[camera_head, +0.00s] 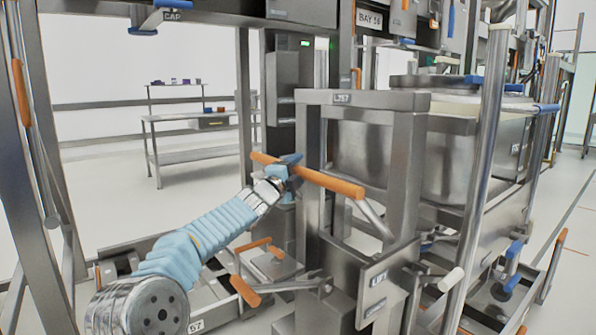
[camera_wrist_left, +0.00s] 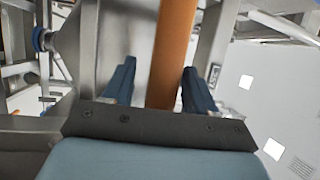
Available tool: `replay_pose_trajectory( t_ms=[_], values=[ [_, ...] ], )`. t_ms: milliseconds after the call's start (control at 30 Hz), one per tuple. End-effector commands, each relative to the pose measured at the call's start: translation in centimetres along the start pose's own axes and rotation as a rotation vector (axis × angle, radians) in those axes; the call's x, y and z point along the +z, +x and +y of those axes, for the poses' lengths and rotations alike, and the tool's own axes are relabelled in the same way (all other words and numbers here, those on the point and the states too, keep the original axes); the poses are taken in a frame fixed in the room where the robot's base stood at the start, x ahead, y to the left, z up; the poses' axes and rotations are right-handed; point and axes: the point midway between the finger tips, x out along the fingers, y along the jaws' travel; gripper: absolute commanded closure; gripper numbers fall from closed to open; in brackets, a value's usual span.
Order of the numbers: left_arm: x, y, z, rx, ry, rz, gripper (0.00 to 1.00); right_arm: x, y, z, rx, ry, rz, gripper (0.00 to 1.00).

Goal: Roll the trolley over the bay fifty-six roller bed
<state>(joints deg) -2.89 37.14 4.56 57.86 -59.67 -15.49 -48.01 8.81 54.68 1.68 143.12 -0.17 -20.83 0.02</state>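A grey metal trolley (camera_head: 402,175) with a label plate on its top bar stands in the middle of the head view. An orange handle bar (camera_head: 335,184) sticks out from it to the left. My left gripper (camera_head: 286,167) is at this bar, near its left part. In the left wrist view the orange bar (camera_wrist_left: 172,45) runs between the two blue fingers of the left gripper (camera_wrist_left: 158,72). A gap shows between the bar and the left finger; the bar is close to the right finger. The right gripper is not in view. I cannot pick out the bay fifty-six roller bed for certain.
A bay sign (camera_head: 369,20) hangs above the trolley. A large metal bin (camera_head: 470,160) stands behind it. A low floor frame (camera_head: 215,300) marked 57 lies under my left arm. Steel posts (camera_head: 480,160) stand right.

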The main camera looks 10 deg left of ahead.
Motion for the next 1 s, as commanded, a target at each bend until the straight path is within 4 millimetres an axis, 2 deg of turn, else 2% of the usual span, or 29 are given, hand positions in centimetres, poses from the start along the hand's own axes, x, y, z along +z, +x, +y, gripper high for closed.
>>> replay_pose_trajectory(
  t_ms=[167, 267, 367, 500, 700, 833, 1000],
  values=[
    [-0.1, -0.1, -0.1, -0.003, 0.0, 0.001, 0.43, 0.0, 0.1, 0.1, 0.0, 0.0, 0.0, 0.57],
    [-0.1, -1.0, 0.1, -0.004, 0.001, 0.002, 0.43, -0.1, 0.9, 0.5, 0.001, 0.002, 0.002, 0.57],
    [-0.1, -2.7, 0.4, -0.005, 0.001, 0.002, 0.43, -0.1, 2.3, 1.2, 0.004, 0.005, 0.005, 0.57],
    [0.0, -6.2, 0.5, -0.005, 0.0, 0.0, 0.43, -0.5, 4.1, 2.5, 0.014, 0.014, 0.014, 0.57],
    [0.1, -10.9, 0.2, -0.003, 0.0, -0.001, 0.43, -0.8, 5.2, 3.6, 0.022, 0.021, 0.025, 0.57],
    [0.1, -12.8, 0.0, -0.003, 0.0, -0.001, 0.43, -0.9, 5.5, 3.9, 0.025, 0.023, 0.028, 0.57],
    [0.1, -13.9, 0.0, -0.001, 0.0, -0.001, 0.43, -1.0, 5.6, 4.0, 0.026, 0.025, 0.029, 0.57]
  ],
)
